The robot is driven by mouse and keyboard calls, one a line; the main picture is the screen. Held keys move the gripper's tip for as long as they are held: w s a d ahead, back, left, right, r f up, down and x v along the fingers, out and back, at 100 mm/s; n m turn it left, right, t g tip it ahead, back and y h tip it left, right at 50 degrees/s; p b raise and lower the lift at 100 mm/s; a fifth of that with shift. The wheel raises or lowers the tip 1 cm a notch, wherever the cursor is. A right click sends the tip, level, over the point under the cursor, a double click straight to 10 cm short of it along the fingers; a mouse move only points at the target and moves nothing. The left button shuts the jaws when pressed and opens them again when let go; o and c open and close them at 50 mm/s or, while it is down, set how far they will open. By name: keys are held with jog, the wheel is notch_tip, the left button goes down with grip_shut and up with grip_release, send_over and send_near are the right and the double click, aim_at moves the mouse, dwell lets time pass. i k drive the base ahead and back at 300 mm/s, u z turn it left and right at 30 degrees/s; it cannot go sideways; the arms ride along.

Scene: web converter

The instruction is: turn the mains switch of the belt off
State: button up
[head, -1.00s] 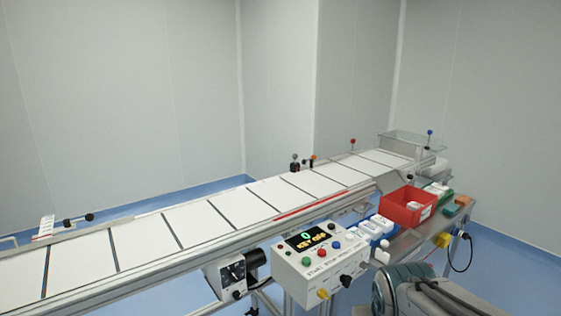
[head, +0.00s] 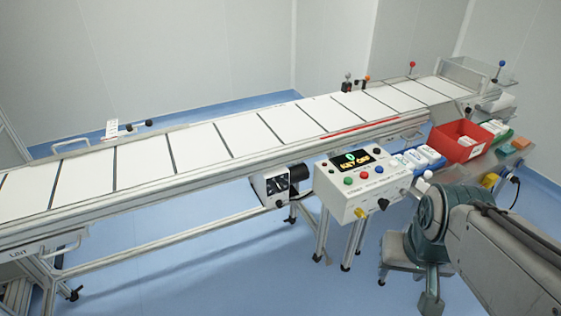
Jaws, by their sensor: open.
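The belt's control box (head: 362,188) is white and stands on legs at the near side of the belt (head: 190,150). Its dark display (head: 350,160) shows a green 0 above yellow text that seems to read KEY OFF. Green, red and blue buttons sit below the display. My gripper's fingers are not visible.
A motor unit with a dark dial face (head: 271,188) hangs under the belt, left of the box. A red bin (head: 457,142) and white bottles or packs (head: 425,157) stand on a side shelf to the right.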

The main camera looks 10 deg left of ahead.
aim_at(279, 202)
jog(key=z, duration=0.05)
jog(key=k, duration=1.15)
jog(key=u, duration=1.15)
jog(key=i, duration=1.6)
jog(key=z, duration=0.65)
jog(key=i, duration=0.3)
jog(key=z, duration=0.45)
